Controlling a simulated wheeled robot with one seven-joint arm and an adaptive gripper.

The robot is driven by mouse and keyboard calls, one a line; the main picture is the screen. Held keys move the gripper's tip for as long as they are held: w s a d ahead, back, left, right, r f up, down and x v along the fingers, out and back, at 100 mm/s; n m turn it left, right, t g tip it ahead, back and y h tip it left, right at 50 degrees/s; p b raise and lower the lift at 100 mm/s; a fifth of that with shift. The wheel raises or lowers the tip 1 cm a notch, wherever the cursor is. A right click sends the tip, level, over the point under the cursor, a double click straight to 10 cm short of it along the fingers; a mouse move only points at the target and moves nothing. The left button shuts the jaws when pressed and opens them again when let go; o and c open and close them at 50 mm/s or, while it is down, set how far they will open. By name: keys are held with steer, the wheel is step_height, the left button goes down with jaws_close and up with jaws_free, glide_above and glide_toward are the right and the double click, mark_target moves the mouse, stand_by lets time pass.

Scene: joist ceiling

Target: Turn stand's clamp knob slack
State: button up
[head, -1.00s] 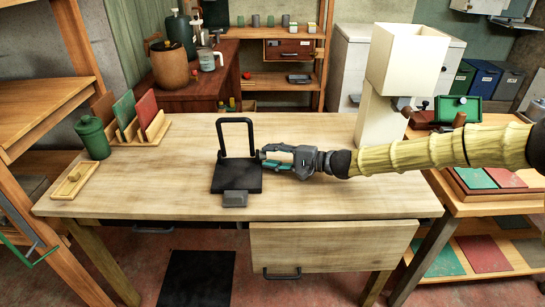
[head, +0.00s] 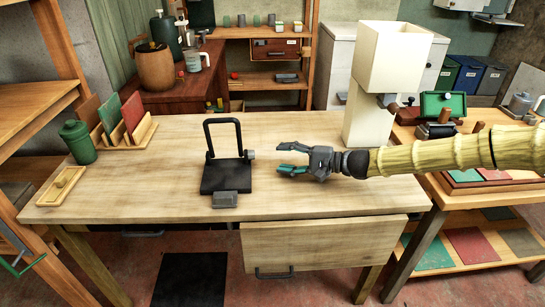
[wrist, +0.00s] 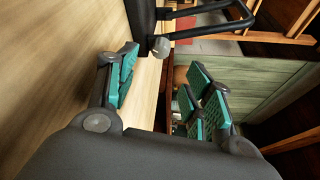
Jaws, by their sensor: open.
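The stand (head: 222,170) is black, with a flat base and an upright rectangular frame, and sits on the wooden table. Its small grey clamp knob (head: 251,154) is on the right side, at the frame's lower end. The knob also shows in the wrist view (wrist: 161,47), ahead of the fingers and clear of them. My gripper (head: 280,160) is open and empty, to the right of the knob and apart from it. In the wrist view the teal-padded fingers (wrist: 165,85) are spread, with nothing between them.
A cream box-topped tower (head: 368,120) stands at the table's back right. A green canister (head: 78,142), a wooden rack of coloured boards (head: 128,138) and a small wooden tray (head: 61,186) are at the left. The table between stand and tower is otherwise bare.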

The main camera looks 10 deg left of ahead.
steer(key=shift+s+d+r, duration=0.1)
steer(key=shift+d, duration=0.85)
steer(key=shift+s+d+r, duration=0.1)
steer(key=shift+d, duration=0.85)
